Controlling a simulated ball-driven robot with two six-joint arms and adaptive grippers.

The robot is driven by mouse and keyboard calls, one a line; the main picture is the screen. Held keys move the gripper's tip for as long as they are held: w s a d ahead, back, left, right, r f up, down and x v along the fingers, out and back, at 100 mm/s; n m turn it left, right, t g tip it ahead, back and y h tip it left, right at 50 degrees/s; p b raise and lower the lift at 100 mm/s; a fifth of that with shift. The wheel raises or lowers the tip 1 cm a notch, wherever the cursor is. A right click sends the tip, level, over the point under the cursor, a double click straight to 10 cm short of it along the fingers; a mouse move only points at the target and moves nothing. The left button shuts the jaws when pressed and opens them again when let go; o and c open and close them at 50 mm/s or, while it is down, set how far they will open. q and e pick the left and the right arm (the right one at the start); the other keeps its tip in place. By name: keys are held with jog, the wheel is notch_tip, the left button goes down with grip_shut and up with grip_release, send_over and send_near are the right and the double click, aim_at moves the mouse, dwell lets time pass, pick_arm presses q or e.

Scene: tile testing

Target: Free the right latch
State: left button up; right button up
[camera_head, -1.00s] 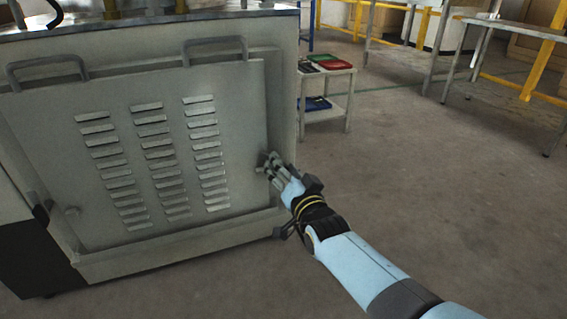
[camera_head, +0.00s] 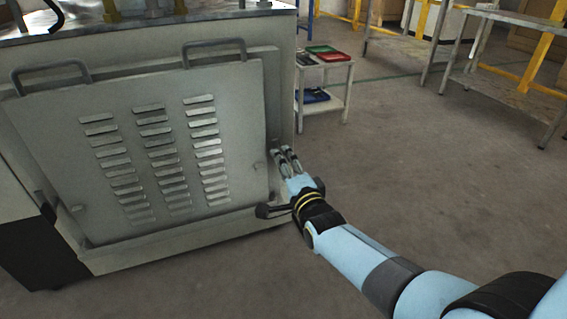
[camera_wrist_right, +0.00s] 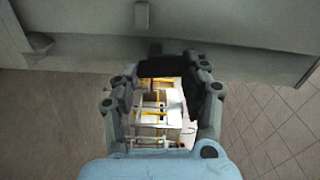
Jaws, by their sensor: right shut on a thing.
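A grey louvred panel (camera_head: 120,215) is on the front of a machine cabinet (camera_head: 180,240). It has two bar handles near its top, the left one (camera_head: 50,72) and the right one (camera_head: 214,44). In the right wrist view the gripper's fingers (camera_wrist_right: 165,65) are close below the cabinet face (camera_wrist_right: 230,50). My left gripper is not in view.
A small cart (camera_head: 326,82) with red, green and blue trays stands behind the cabinet's right side. Metal benches (camera_head: 510,95) with yellow frames stand at the back right. The floor (camera_head: 430,180) to the right is clear.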

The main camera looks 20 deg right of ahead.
jog(key=shift+m, duration=0.6)
jog(key=shift+f, duration=0.1)
jog(key=o, duration=1.2)
jog(key=shift+c, duration=0.2)
jog(key=shift+s, duration=0.1)
jog(key=s, duration=1.1)
jog(key=shift+s+d, duration=0.25)
jog(key=shift+s, duration=0.15)
